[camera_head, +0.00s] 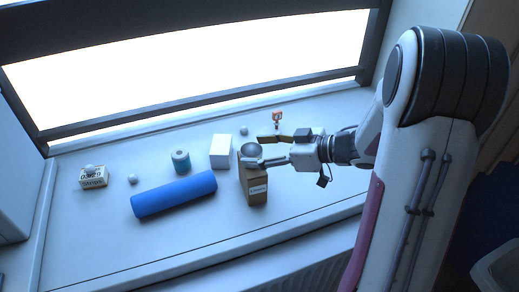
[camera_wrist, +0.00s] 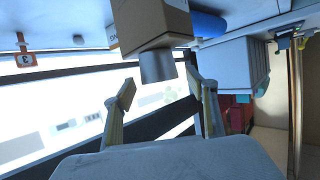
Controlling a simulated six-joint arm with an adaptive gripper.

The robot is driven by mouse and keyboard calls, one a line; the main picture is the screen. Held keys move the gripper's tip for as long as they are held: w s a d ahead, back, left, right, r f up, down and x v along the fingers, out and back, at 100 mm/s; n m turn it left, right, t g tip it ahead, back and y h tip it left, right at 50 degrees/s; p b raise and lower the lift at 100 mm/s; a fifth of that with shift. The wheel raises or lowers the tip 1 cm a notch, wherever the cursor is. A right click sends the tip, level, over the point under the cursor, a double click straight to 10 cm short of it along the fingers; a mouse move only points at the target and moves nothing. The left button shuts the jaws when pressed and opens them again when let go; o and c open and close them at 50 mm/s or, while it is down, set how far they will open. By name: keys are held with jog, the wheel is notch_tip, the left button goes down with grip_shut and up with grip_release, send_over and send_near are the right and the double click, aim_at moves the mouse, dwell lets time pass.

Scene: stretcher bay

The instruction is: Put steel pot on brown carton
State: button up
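The brown carton (camera_head: 256,188) stands upright on the sill, right of the blue roll. The steel pot (camera_head: 250,149) is at its top and appears to rest on it. In the wrist view, turned over, the pot (camera_wrist: 157,66) meets the top of the carton (camera_wrist: 152,22). My gripper (camera_head: 258,150) reaches in from the right at the pot's height. Its two fingers (camera_wrist: 160,82) are spread wide, one on each side of the pot, with a visible gap. I see no finger touching the pot in the wrist view.
A labelled box (camera_head: 94,178) is at the far left. A small orange sign (camera_head: 277,118) stands behind my gripper. The front sill is clear.

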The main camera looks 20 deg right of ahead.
jog(key=shift+r, duration=0.25)
jog(key=v, duration=1.2)
dwell(0.3)
jog(key=shift+w, duration=0.1)
dwell(0.5)
